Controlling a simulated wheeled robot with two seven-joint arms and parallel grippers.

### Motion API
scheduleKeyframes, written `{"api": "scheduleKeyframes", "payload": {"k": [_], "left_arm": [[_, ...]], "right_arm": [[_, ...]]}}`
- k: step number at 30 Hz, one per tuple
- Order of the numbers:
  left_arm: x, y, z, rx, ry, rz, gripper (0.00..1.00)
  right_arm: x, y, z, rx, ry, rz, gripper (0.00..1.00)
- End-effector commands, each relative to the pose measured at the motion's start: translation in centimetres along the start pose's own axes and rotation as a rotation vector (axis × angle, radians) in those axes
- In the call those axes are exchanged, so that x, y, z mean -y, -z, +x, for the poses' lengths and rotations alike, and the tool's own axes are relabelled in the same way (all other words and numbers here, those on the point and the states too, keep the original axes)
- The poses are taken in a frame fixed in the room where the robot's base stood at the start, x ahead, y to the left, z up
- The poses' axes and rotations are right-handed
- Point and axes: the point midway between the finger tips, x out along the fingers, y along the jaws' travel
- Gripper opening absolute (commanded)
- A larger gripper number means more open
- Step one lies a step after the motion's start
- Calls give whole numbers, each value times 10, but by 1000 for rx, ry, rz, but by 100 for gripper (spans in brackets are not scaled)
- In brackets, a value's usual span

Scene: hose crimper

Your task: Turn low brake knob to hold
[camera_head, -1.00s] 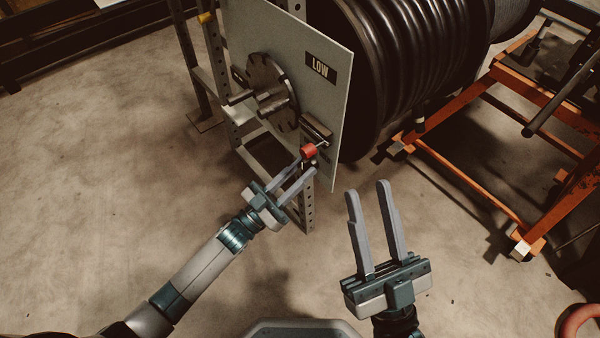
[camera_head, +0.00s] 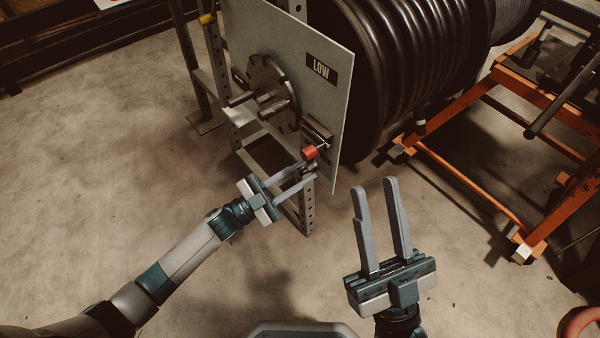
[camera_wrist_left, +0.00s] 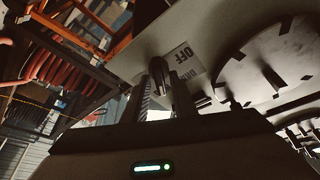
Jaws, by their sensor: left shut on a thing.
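The grey panel marked LOW (camera_head: 321,69) stands on a perforated metal frame in the head view. A small red-ended knob (camera_head: 310,153) sits near its lower right corner. My left gripper (camera_head: 309,168) reaches it from the lower left, its fingertips closed on the knob. My right gripper (camera_head: 376,190) is open and empty, held in front of the panel at the right.
A round slotted disc with a protruding hub (camera_head: 270,100) is on the panel, left of the knob. A large black hose reel (camera_head: 400,70) is behind it. An orange metal frame (camera_head: 465,175) stands at the right. The concrete floor (camera_head: 110,150) at the left is clear.

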Motion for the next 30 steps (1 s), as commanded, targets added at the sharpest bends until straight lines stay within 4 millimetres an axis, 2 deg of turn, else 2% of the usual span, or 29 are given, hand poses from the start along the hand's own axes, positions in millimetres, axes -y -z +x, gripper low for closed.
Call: {"api": "scheduleKeyframes", "payload": {"k": [7, 8, 9, 22, 26, 30], "left_arm": [[-1, -1, -1, 2, -2, 1, 2], [-1, -1, -1, 2, -2, 1, 27], [-1, -1, -1, 2, -2, 1, 30], [0, 0, -5, 1, -1, 0, 30], [0, -1, -15, 3, -1, 0, 30], [0, -1, -34, 4, -1, -1, 30]], "right_arm": [[0, 0, 0, 1, 0, 0, 30], [0, 0, 0, 1, 0, 0, 30], [0, 0, 0, 1, 0, 0, 30], [0, 0, 0, 2, 0, 1, 30], [0, 0, 0, 6, 0, 1, 30], [1, -1, 0, 14, -1, 3, 30]]}}
